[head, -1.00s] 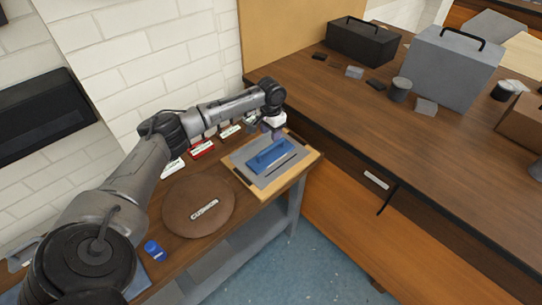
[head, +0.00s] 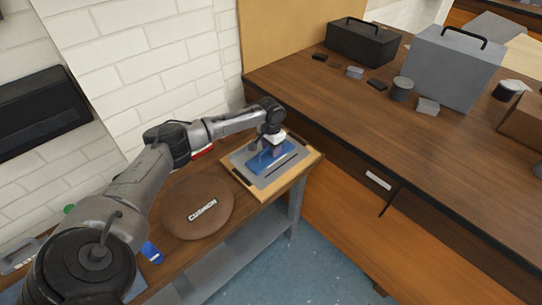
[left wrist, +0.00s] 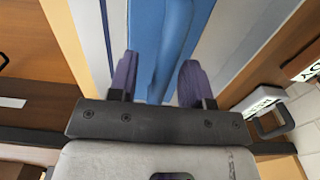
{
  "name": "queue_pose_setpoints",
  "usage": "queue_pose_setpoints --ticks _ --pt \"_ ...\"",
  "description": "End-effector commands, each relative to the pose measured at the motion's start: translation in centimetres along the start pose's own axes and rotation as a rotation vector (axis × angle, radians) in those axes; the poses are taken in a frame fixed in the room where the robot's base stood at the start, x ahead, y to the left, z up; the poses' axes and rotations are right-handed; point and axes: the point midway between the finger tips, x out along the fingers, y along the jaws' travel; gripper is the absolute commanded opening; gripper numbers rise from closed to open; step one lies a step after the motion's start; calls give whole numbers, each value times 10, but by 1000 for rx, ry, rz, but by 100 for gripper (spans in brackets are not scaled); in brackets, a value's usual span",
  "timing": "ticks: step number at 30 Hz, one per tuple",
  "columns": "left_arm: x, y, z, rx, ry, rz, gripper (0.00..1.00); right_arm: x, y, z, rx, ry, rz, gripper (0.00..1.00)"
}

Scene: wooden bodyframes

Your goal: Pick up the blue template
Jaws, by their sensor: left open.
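The blue template (head: 268,157) lies on a grey plate on the wooden board at the far end of the narrow bench. In the left wrist view, the blue template (left wrist: 168,40) runs up between and beyond my fingers, with a raised ridge along its middle. My left gripper (head: 272,142) is over the template, pointing down, and hides part of it. In the left wrist view my left gripper (left wrist: 157,80) is open, with a purple finger on each side of the ridge. I cannot tell whether the fingers touch it. My right gripper is not in view.
The wooden board (head: 309,158) sits at the bench's end. A round brown cushion (head: 185,222) lies nearer, with a small blue object (head: 152,252) beside it. The large workbench (head: 445,190) to the right carries a grey toolbox (head: 450,70) and a black one (head: 362,42). White brick wall stands behind.

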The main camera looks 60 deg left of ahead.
Motion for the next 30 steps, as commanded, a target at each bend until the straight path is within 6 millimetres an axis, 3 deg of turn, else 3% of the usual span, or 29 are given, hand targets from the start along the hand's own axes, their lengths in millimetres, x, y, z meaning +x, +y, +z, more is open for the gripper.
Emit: queue_pose_setpoints --ticks 4,18,30 --pt "-1 0 0 0 0 0 44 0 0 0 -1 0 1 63" --pt "-1 0 0 -1 0 0 0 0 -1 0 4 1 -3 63" --pt "-3 0 -1 -1 2 0 0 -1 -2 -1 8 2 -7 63"
